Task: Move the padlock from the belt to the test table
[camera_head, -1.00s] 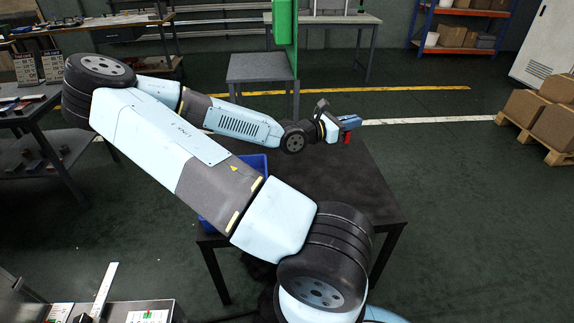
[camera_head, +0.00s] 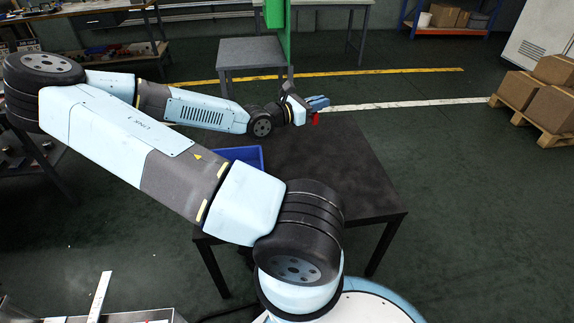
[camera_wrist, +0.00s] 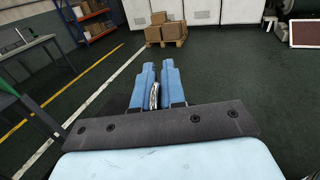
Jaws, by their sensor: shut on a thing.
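My gripper (camera_head: 318,103) is in the air over the far edge of a dark table, its blue fingers pointing right. It is shut on the padlock (camera_head: 315,118), whose red body hangs below the fingers. In the wrist view, the padlock's silver shackle (camera_wrist: 154,96) shows between the two blue fingers; the red body is hidden there. The dark table (camera_head: 345,185) has a bare top on its right part. I cannot tell from these frames whether it is the test table. No belt can be made out clearly.
A blue bin (camera_head: 240,154) sits at the dark table's left side, partly behind my arm. A grey table (camera_head: 250,52) and a green post (camera_head: 275,14) stand beyond. Boxes on a pallet (camera_head: 548,142) are at the right. Open floor lies right of the dark table.

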